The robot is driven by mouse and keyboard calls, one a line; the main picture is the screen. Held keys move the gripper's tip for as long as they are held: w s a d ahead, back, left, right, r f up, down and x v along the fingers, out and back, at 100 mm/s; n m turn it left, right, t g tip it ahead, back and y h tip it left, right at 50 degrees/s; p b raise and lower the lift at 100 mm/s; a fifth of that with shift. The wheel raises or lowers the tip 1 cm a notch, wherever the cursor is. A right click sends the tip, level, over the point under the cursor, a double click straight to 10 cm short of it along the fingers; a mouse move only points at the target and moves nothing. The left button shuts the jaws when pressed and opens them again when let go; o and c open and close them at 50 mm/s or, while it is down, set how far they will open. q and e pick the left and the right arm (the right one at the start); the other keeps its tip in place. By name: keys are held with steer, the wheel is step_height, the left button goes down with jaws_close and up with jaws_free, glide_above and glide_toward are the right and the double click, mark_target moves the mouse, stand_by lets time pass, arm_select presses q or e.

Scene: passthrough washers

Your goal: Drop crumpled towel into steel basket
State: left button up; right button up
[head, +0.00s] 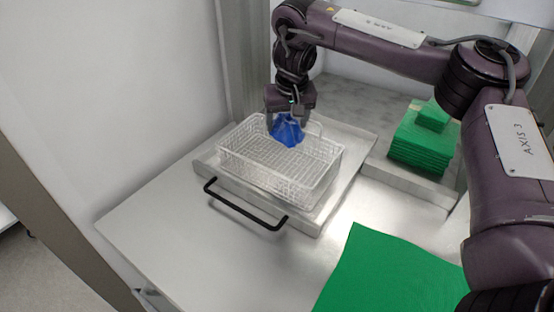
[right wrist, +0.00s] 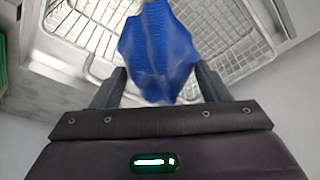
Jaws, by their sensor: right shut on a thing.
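A crumpled blue towel (head: 287,130) hangs from my right gripper (head: 287,116). My right gripper is shut on it, and the towel also shows between the fingers in the right wrist view (right wrist: 157,50). The steel wire basket (head: 270,163) is empty and sits on a metal tray with a black handle. The towel is at the basket's far side, over or just inside its far rim; I cannot tell the exact height. In the right wrist view the basket (right wrist: 95,22) shows behind the towel. My left gripper is not in view.
The metal tray (head: 312,222) has a black handle (head: 245,205) in front. A stack of folded green towels (head: 420,145) stands in a compartment at the right. A flat green cloth (head: 390,272) lies at the front right. A white wall (head: 110,90) is at the left.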

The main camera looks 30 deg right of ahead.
steer(key=o, duration=1.1)
steer(key=shift+b+v, duration=0.3)
steer(key=shift+v, duration=3.55)
